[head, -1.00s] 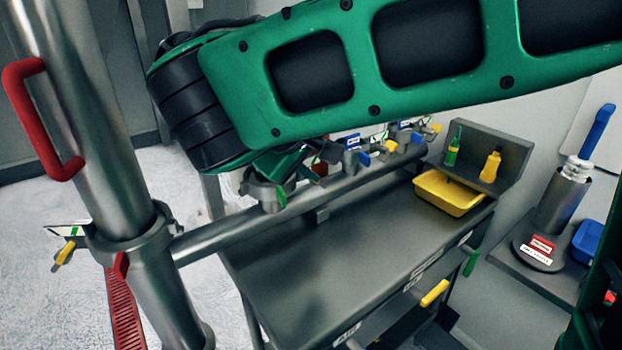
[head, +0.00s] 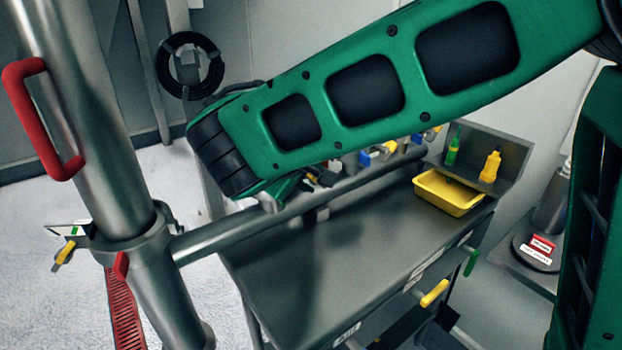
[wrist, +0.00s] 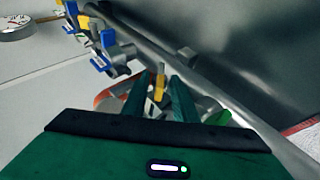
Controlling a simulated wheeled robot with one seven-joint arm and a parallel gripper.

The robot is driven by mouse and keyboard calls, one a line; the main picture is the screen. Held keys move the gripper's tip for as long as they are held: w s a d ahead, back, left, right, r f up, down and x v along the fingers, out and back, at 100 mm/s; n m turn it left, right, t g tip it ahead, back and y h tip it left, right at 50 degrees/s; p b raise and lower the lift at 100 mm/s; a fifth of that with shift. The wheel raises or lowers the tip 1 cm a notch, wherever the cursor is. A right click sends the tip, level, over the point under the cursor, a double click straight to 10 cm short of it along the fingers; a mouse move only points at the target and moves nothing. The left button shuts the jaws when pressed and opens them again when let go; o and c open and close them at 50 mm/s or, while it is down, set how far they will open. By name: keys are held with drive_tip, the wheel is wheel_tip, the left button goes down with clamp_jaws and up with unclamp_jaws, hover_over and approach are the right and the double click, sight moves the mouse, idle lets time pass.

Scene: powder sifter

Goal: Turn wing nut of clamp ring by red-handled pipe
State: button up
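The steel upright pipe (head: 88,130) with a red handle (head: 22,115) stands at the left of the head view. A clamp ring (head: 128,245) sits around it, with a yellow wing nut (head: 63,253) at its left side. My gripper is mostly hidden behind my green arm in the head view, over the horizontal pipe (head: 225,228), apart from the red-handled pipe. In the wrist view my gripper's green fingers (wrist: 158,100) stand apart. A yellow wing nut (wrist: 160,82) shows between them; I cannot tell whether they touch it. A clamp with a green handle (wrist: 219,118) lies beside them.
Blue-handled clamps (wrist: 107,40) line the horizontal pipe. A grey table (head: 330,250) with a yellow tray (head: 448,192) stands beneath. Green (head: 453,150) and yellow (head: 490,166) bottles stand behind it. A red grate (head: 125,310) is at lower left. White floor at left is clear.

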drive_tip(key=shift+w+f, duration=0.15)
drive_tip(key=shift+w, duration=0.05)
